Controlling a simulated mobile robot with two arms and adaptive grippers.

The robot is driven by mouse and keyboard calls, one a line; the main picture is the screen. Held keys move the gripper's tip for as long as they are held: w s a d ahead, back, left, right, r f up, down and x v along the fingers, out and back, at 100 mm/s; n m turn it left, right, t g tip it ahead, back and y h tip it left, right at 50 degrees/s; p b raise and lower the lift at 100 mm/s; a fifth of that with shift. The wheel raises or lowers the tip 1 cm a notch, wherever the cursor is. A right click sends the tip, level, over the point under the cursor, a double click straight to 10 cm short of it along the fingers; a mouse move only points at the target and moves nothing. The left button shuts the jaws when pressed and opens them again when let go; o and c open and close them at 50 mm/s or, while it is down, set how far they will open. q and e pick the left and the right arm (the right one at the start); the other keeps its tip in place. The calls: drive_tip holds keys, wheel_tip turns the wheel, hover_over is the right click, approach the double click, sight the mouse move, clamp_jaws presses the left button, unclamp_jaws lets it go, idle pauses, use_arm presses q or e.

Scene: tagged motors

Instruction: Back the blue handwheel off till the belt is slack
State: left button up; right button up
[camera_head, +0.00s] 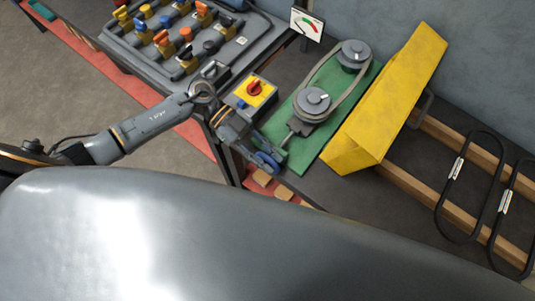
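The blue handwheel (267,162) is at the near left end of the green base plate (307,147). My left gripper (262,152) is at the handwheel, its fingers close against or over the wheel. Whether they are shut on it cannot be told at this size. A grey belt (327,70) runs around two grey pulleys, a near one (313,101) and a far one (353,55). How tight the belt is cannot be told. My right gripper is not in view.
A yellow switch box with a red knob (254,88) stands close beside my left gripper. A long yellow guard (388,95) lies right of the plate. A gauge (307,24) stands behind. Black loops (468,190) lie across wooden rails at right. A grey board (228,52) holds several coloured locks.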

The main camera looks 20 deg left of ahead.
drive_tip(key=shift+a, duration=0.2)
use_arm(q)
drive_tip(key=shift+c, duration=0.7)
clamp_jaws()
drive_tip(key=shift+f+h+b, duration=0.2)
drive_tip(key=shift+h+b, duration=0.1)
drive_tip(key=shift+b, duration=0.15)
drive_tip(key=h+b, duration=0.1)
drive_tip(key=g+h+b, duration=0.1)
drive_tip(key=b, duration=0.1)
drive_tip(key=a+h+b, duration=0.1)
drive_tip(key=shift+w+f, duration=0.15)
drive_tip(key=shift+f, duration=0.1)
drive_tip(key=shift+r+g+h+b, duration=0.3)
drive_tip(key=shift+h+b, duration=0.2)
drive_tip(key=shift+b, duration=0.1)
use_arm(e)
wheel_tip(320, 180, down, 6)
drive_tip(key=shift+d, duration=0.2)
